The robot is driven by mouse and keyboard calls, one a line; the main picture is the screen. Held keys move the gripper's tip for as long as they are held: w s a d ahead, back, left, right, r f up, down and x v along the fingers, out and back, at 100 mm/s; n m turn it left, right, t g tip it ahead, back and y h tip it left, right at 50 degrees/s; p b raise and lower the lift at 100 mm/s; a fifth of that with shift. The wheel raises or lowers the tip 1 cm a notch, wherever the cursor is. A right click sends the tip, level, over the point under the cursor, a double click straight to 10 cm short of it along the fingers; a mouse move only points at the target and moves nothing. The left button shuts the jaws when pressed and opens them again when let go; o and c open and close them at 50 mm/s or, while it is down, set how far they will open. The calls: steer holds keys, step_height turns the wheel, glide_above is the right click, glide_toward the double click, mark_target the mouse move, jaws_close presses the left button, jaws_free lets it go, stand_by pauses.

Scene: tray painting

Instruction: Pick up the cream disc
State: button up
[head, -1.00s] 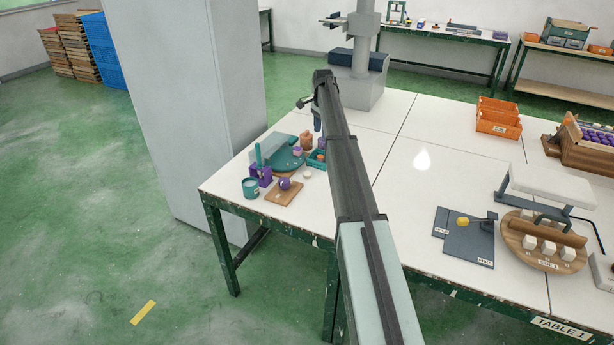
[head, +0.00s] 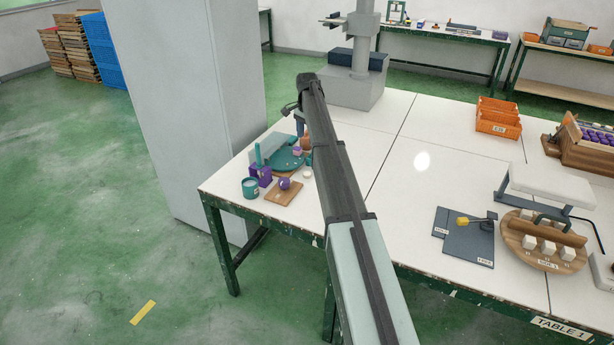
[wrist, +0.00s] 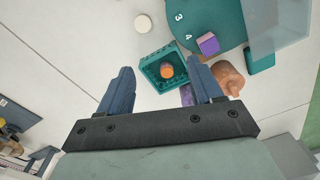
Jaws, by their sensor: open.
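The cream disc (wrist: 143,23) lies flat on the white table, near the top of the wrist view. In the head view the cream disc (head: 307,174) is just left of my arm, beside the small wooden board. My gripper (wrist: 160,77) is open and empty. Its fingers are above the table, on either side of a small teal box (wrist: 148,74) with an orange piece (wrist: 167,71) inside, and the disc lies beyond the fingertips. In the head view my arm hides the teal box, and the gripper is small beside the round teal tray.
A round teal tray (wrist: 212,14) with a purple cube (wrist: 208,44) is right of the disc. A brown lumpy piece (wrist: 228,78) and a purple piece (wrist: 187,95) are near the right finger. A wooden board (head: 284,193) with a purple ball and a teal cup (head: 250,188) stand near the table's left edge.

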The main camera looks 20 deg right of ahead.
mark_target(307, 173)
steer(key=s+f+n, duration=0.1)
steer(key=f+n, duration=0.3)
steer(key=n, duration=0.7)
steer(key=s+f+n, duration=0.1)
steer(key=f+n, duration=0.4)
steer(key=n, duration=0.6)
steer(key=s+a+f+n, duration=0.1)
steer(key=f+n, duration=0.4)
steer(key=n, duration=0.7)
steer(key=shift+s, duration=0.2)
steer(key=shift+c, duration=0.4)
steer(key=c, duration=1)
